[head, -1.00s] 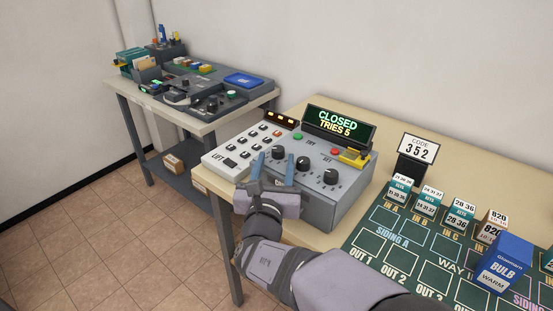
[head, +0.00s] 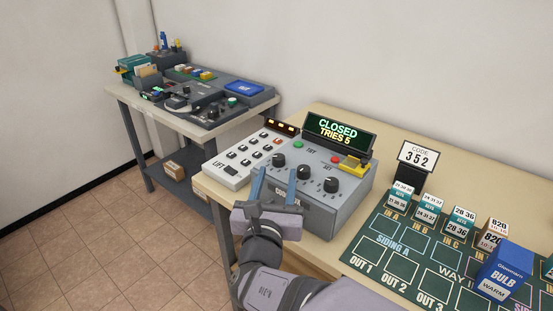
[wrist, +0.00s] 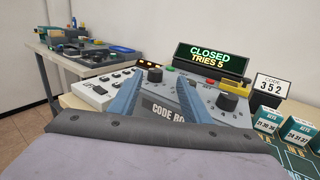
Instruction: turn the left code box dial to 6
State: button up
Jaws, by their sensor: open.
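The grey code box (head: 316,217) stands on the near table, with three black dials on its sloped top. The left dial (head: 278,160) is beyond my gripper's finger tips, apart from them in the head view. The middle dial (head: 303,173) and right dial (head: 330,185) sit to its right. The box's display (head: 338,130) reads CLOSED, TRIES 5. My gripper (head: 274,183) is open and empty, in front of the box; its blue fingers point toward the dials. In the wrist view the fingers (wrist: 156,95) partly cover the box's front label.
A white LIFT keypad (head: 238,163) stands left of the box. A card (head: 416,157) reading CODE 352 stands to the right, behind several small boxes and a green mat (head: 380,262). A second table (head: 140,100) with equipment is at the back left.

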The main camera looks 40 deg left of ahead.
jog(key=w+r+p, duration=0.1)
jog(key=p, duration=0.2)
jog(key=w+d+r+h+p, duration=0.1)
jog(key=w+r+p, duration=0.1)
jog(key=p, duration=0.2)
jog(key=w+d+r+h+p, duration=0.1)
jog(key=w+p, duration=0.1)
jog(key=p, duration=0.1)
jog(key=shift+d+r+p, duration=0.25)
jog(key=shift+r+p, duration=0.05)
jog(key=shift+r, duration=0.1)
jog(key=w+d+r+m+h+p, duration=0.4)
jog(key=w+r+m+h+p, duration=0.25)
jog(key=w+p, duration=0.45)
jog(key=m+g+y+p, duration=0.3)
jog(key=m+g, duration=0.8)
jog(key=m, duration=1.9)
send_near(279, 156)
jog(key=a+h+p, duration=0.1)
jog(key=shift+n, duration=0.25)
jog(key=shift+p+x, duration=1.9)
jog(key=shift+x, duration=2)
